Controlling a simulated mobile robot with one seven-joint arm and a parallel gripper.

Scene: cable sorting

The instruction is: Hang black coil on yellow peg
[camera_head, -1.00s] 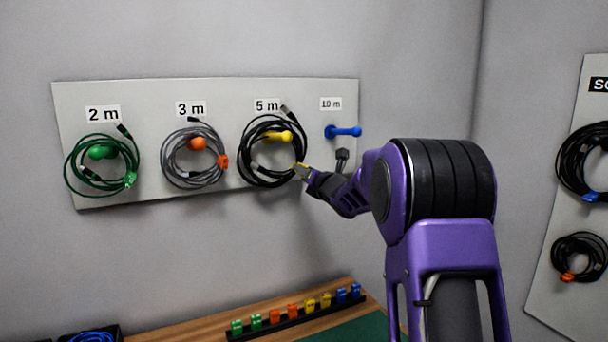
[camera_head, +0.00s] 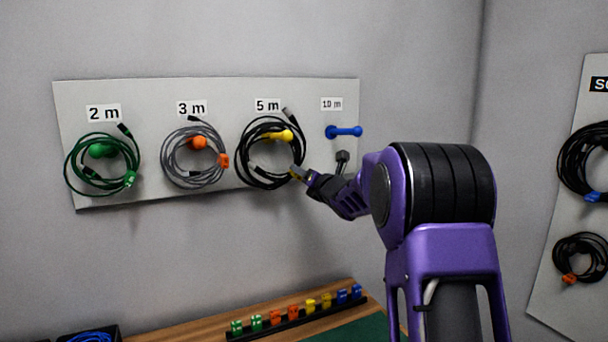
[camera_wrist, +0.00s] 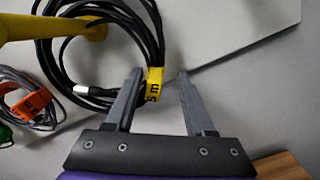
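The black coil (camera_head: 243,163) hangs on the board under the "5 m" label, around the yellow peg (camera_head: 283,136), which sticks out through its loop. In the wrist view, the coil (camera_wrist: 66,72) fills the upper left and the yellow peg (camera_wrist: 60,28) crosses it. A yellow "5 m" tag (camera_wrist: 154,86) is on the coil's strands. My gripper (camera_head: 300,173) is at the coil's lower right edge. In the wrist view my gripper (camera_wrist: 159,74) has its fingers apart, with the tag near the left finger and a gap to the right finger.
A grey coil (camera_head: 196,178) with an orange tag hangs left on the orange peg (camera_head: 199,143); a green coil (camera_head: 72,178) hangs further left. The blue peg (camera_head: 343,131) at right is bare. A rack of coloured tags (camera_head: 300,317) stands on the table below.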

